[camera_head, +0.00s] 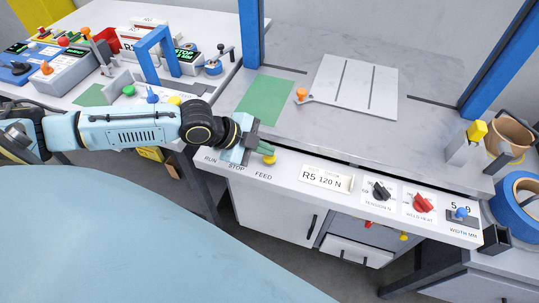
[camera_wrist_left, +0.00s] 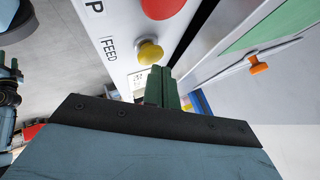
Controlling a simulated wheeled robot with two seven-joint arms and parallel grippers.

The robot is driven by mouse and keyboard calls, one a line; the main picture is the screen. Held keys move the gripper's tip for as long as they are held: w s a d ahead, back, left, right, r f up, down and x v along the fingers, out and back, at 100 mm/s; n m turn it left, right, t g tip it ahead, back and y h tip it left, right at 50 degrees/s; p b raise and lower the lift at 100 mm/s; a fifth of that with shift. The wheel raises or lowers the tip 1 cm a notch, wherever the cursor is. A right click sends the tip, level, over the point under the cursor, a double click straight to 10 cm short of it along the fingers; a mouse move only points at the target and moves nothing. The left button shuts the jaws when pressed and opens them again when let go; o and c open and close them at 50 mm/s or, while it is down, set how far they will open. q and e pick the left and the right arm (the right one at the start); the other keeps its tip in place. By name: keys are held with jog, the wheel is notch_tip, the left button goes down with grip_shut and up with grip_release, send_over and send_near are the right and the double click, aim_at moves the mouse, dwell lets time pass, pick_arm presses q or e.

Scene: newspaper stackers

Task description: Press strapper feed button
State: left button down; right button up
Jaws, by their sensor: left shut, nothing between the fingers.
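The strapper's front panel (camera_head: 287,181) carries the labels RUN, STOP and FEED. The yellow feed button (camera_head: 270,160) sits above the FEED label at the panel's left part. It shows in the left wrist view as a yellow knob (camera_wrist_left: 150,53), with a red button (camera_wrist_left: 162,6) beyond it. My left gripper (camera_head: 264,150) is shut and empty, its green fingertips close beside the yellow button. In the left wrist view the shut fingertips (camera_wrist_left: 160,74) are just below the knob; I cannot tell whether they touch it. The run and stop buttons are hidden by my arm in the head view. My right gripper is not in view.
Blue posts (camera_head: 250,35) rise from the strapper top. A black tension knob (camera_head: 380,191), a red weld heat knob (camera_head: 423,202) and a blue width knob (camera_head: 461,213) sit farther right. A blue tape roll (camera_head: 520,205) stands at the right. A cluttered side table stands left.

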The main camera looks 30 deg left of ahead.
aim_at(265, 158)
pick_arm(q)
jog(key=shift+f, duration=0.5)
dwell(0.6)
jog(key=shift+r+p, duration=0.9)
jog(key=shift+r, duration=0.05)
notch_tip(265, 158, up, 5)
jog(key=p, duration=0.5)
dwell(0.5)
